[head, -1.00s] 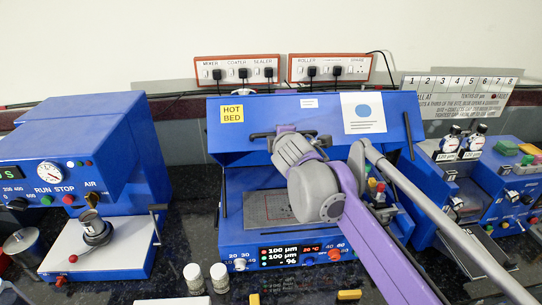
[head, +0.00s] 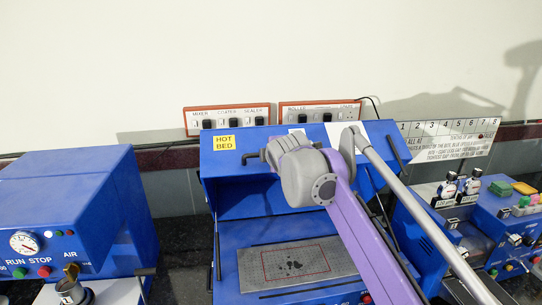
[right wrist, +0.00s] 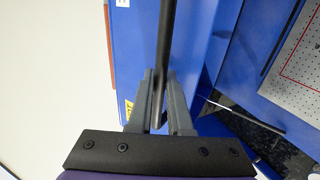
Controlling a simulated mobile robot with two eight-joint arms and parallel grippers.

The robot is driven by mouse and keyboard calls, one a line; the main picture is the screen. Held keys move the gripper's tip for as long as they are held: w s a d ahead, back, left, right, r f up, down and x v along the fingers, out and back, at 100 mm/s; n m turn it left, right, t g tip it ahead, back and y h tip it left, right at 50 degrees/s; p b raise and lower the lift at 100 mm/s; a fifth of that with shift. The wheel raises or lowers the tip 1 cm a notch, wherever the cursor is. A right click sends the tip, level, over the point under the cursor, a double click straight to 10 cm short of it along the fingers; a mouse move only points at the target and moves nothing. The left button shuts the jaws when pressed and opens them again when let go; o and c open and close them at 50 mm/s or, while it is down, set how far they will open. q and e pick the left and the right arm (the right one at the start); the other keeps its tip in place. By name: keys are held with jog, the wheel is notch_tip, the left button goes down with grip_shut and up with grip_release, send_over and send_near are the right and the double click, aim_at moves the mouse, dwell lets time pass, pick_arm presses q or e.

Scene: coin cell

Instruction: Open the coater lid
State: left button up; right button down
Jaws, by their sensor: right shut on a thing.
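The coater is the blue machine with the HOT BED label on its lid (head: 278,148). The lid is raised and tilted, with an open gap above the perforated grey bed plate (head: 345,255), which has a red outline and dark specks. My right gripper (head: 268,153) is at the lid's front, on its dark handle bar (head: 252,157). In the right wrist view, my right gripper's fingers (right wrist: 158,98) are shut on the dark handle bar (right wrist: 166,35), beside the blue lid (right wrist: 135,60). The hand hides part of the handle in the head view. My left gripper is not in view.
A blue machine with a gauge (head: 75,200) stands left of the coater. Another blue machine with small dials (head: 450,235) stands close on the right. Two socket strips (head: 228,119) are on the wall behind. My right arm crosses in front of the coater.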

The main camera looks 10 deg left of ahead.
jog(key=shift+f, duration=0.1)
jog(key=c, duration=0.8)
grip_release()
jog(key=shift+c, duration=0.2)
jog(key=v, duration=1.1)
jog(key=shift+b, duration=0.3)
jog(key=shift+a, duration=0.1)
jog(key=s+d+f+m+g+h, duration=0.2)
jog(key=s+d+f+m, duration=0.65)
jog(key=f, duration=0.45)
jog(key=s+d+f+m+g+h, duration=0.2)
jog(key=s+d+f+m, duration=0.4)
jog(key=s+d+f, duration=0.45)
jog(key=s+d+f+m+g, duration=0.2)
jog(key=s+f+m, duration=0.4)
jog(key=s+f, duration=0.5)
notch_tip(320, 180, down, 4)
jog(key=shift+d+f+m+g, duration=0.1)
jog(key=shift+d+m+g, duration=0.25)
jog(key=shift+d, duration=0.45)
